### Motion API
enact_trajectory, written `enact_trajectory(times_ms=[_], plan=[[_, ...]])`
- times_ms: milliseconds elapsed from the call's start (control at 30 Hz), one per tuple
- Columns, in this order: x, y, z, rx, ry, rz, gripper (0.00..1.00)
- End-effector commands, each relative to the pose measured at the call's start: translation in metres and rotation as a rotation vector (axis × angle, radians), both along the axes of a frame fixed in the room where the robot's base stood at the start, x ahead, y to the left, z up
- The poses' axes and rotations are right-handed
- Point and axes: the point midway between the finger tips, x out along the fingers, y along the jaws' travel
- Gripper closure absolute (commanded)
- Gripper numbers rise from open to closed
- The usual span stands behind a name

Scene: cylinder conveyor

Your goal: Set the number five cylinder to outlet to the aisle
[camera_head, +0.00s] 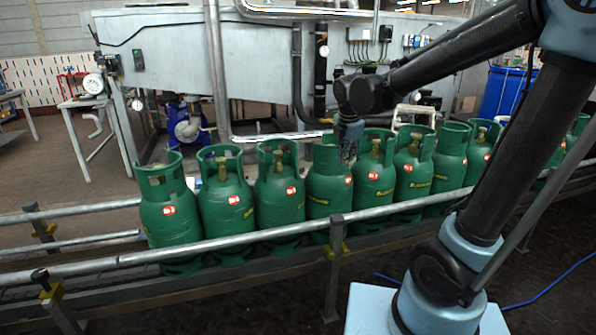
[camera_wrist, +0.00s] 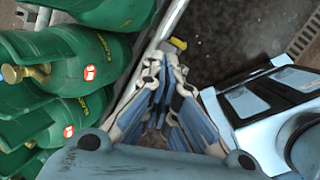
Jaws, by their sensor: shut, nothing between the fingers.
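A row of green gas cylinders stands upright on the conveyor (camera_head: 100,290). Counted from the left, the fifth cylinder (camera_head: 373,187) has its brass valve facing roughly toward the camera. The fourth cylinder (camera_head: 328,190) stands to its left, its valve not visible. My gripper (camera_head: 349,152) is by the tops of the fourth and fifth cylinders, partly overlapping them in the head view; contact cannot be told. In the wrist view my gripper (camera_wrist: 166,62) is shut and empty, beside green cylinders (camera_wrist: 95,45) at the left. One there shows a brass valve (camera_wrist: 22,73) pointing left. No cylinder numbers are readable.
A metal guard rail (camera_head: 240,243) runs along the near side of the cylinders; a yellow clamp (camera_wrist: 178,43) shows by the rail in the wrist view. Behind stand a large grey machine (camera_head: 180,60), a small table (camera_head: 85,105) and a blue drum (camera_head: 505,92). The cylinders stand close together.

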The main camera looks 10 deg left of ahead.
Motion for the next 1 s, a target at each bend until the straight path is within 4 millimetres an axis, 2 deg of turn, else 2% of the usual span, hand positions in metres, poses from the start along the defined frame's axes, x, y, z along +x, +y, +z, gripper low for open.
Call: enact_trajectory(times_ms=[33, 200, 300, 400, 500, 600, 767, 1000], plan=[[0.006, 0.025, 0.000, -0.029, -0.009, 0.109, 1.00], [0.014, 0.097, -0.005, -0.133, -0.040, 0.462, 1.00], [0.015, 0.133, -0.010, -0.183, -0.058, 0.630, 1.00], [0.014, 0.158, -0.014, -0.223, -0.072, 0.751, 1.00], [0.013, 0.174, -0.016, -0.247, -0.081, 0.828, 1.00], [0.013, 0.181, -0.019, -0.259, -0.084, 0.862, 1.00], [0.017, 0.183, -0.031, -0.261, -0.086, 0.868, 1.00], [0.030, 0.185, -0.064, -0.260, -0.085, 0.866, 1.00]])
